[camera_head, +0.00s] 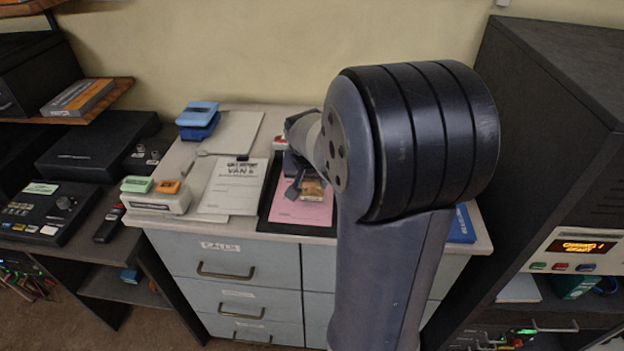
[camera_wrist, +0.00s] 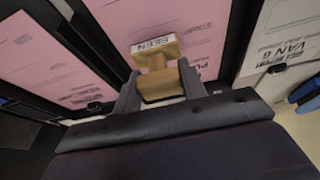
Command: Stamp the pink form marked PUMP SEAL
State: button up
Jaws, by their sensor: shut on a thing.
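My gripper (camera_head: 302,182) is shut on a wooden stamp (camera_head: 313,188) above a pink form (camera_head: 298,212) on a dark board on the cabinet top. In the wrist view the stamp (camera_wrist: 156,62) sits between both fingers (camera_wrist: 158,84), with a label reading SEEN. Pink paper shows on both sides of it there, a left sheet (camera_wrist: 50,60) and a right sheet (camera_wrist: 195,25), each on a dark backing. Their printing is too small or cut off to read as PUMP SEAL. I cannot tell whether the stamp touches paper. My arm hides part of the form in the head view.
A white form marked VAN 6 (camera_head: 233,187) lies to the left of the pink form. A blue box-like item (camera_head: 198,118) and a pale unit with green and orange tops (camera_head: 156,198) stand further left. A dark cabinet (camera_head: 545,130) rises at the right.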

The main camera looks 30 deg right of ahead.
jog(key=shift+f+b, duration=0.55)
jog(key=shift+f, duration=0.05)
dwell(1.8)
jog(key=shift+r, duration=0.15)
jog(key=shift+r+p, duration=2.7)
jog(key=shift+r, duration=0.8)
jog(key=shift+f, duration=0.1)
